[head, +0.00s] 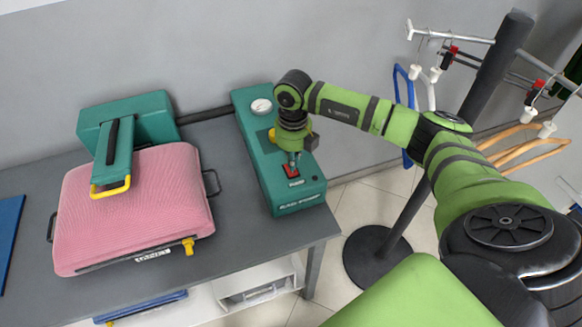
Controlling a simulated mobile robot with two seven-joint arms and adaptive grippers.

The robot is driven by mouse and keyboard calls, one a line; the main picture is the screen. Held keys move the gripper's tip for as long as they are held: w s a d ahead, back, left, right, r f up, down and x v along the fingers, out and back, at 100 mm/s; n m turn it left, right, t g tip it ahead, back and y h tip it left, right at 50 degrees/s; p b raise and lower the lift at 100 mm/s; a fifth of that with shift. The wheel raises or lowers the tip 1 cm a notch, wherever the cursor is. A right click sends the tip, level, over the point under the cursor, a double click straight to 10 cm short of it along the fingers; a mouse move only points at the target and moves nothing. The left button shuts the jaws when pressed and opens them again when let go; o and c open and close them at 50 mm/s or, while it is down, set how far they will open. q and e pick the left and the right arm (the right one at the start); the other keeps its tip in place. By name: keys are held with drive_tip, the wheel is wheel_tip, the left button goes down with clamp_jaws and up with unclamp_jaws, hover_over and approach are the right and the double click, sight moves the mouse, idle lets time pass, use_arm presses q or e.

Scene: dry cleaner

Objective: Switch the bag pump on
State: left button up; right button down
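The bag pump (257,152) is a long teal box with a round gauge (262,106) near its far end. It stands at the right side of the grey table. A red switch (291,170) sits in a dark frame on its top near the front, above a small label. My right gripper (293,160) points down over the pump, with its narrow tips together right at the switch. I cannot tell whether they touch it. The gripper partly covers the switch and a yellow part of the pump. My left gripper is not in view.
A teal press with a pink padded board (130,215) and yellow handle stands left on the table (238,245). Right of the table is a dark stand (378,256) with a rail of hangers (520,150). A white bin (258,282) is below the table.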

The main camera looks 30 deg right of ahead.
drive_tip(key=shift+s+f+b, duration=0.1)
drive_tip(key=shift+f+b, duration=0.95)
drive_tip(key=shift+f, duration=0.25)
idle(0.7)
drive_tip(key=shift+r, duration=0.15)
drive_tip(key=shift+r+p, duration=0.85)
drive_tip(key=shift+r, duration=0.1)
drive_tip(key=shift+r+p, duration=1.6)
drive_tip(key=shift+r, duration=0.9)
drive_tip(key=shift+f, duration=0.1)
